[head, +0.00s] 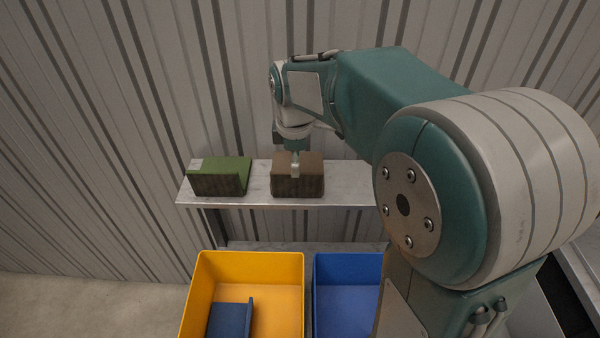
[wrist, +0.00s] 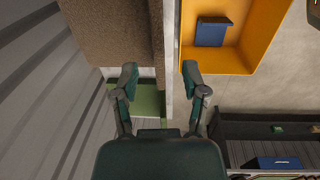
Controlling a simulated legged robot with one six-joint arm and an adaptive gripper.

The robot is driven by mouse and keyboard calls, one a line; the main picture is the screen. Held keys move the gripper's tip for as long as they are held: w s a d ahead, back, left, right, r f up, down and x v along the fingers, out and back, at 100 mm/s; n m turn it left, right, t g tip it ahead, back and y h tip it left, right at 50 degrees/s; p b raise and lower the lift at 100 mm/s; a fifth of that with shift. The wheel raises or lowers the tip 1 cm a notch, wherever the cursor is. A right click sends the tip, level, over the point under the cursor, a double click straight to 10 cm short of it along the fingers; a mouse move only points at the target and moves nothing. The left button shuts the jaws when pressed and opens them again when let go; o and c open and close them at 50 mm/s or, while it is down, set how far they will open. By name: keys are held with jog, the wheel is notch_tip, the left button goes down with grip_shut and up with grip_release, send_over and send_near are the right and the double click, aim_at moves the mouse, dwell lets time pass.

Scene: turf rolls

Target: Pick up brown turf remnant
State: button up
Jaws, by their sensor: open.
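The brown turf remnant (head: 310,181) is a textured brown block on the pale shelf (head: 258,180), to the right of the green piece (head: 232,168). In the head view my gripper (head: 295,170) points down at the brown block and overlaps it; I cannot tell whether they touch. In the wrist view the brown remnant (wrist: 108,30) fills the upper left, beyond the fingertips. My gripper (wrist: 160,80) is open there, its fingers spread either side of the shelf's edge strip. The green piece (wrist: 150,102) shows partly below, behind the fingers.
A yellow bin (head: 275,263) holding a blue piece (head: 229,320) stands below the shelf. A blue bin (head: 348,266) stands to its right, partly hidden by my arm. A corrugated wall (head: 120,140) rises close behind the shelf. Floor at the lower left is clear.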

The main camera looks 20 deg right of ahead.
send_over(294, 196)
notch_tip(294, 196, down, 7)
jog(key=shift+w+f, duration=0.1)
dwell(0.3)
grip_shut()
